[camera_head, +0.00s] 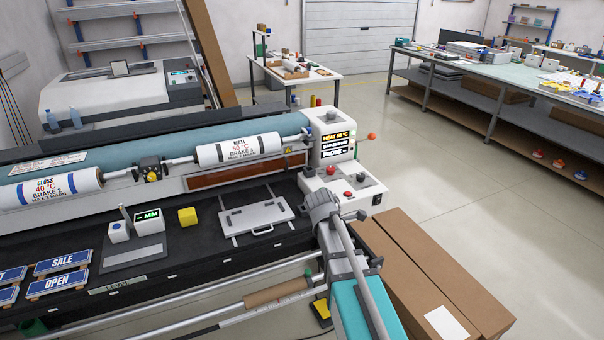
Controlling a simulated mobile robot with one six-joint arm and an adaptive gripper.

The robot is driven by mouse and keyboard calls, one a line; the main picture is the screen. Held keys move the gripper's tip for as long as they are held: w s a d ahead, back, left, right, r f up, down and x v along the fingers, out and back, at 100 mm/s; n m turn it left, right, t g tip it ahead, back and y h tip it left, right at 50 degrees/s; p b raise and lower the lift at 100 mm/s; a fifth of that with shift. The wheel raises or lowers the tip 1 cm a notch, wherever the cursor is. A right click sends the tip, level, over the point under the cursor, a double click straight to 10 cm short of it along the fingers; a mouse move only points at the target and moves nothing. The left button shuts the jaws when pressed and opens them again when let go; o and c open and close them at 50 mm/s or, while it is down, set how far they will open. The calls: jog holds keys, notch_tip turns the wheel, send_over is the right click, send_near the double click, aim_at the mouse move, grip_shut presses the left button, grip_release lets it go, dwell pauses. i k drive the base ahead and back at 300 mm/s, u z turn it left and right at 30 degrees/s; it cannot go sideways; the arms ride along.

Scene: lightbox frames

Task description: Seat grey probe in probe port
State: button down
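A small white block (119,232) with a blue dot stands on the black bed at the left, with a thin grey upright piece (125,213) by it. That piece may be the grey probe, but it is too small to be sure. A gauge with a green "MM" display (148,214) stands beside it. The machine's display post (334,139) shows heat, gap and probe lines. The control box (343,185) below has red buttons; I cannot make out a probe port. My grey arm rises in front of the machine at lower middle; my gripper cannot be made out.
A yellow block (187,217) and a grey plate with a handle (257,217) lie on the black bed (190,255). Blue SALE (62,262) and OPEN signs are at left. Two printed rollers span the machine. Long cardboard boxes (430,268) lie right of my arm.

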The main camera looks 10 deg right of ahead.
aim_at(199, 254)
jog(key=i, duration=0.85)
jog(key=z, duration=0.05)
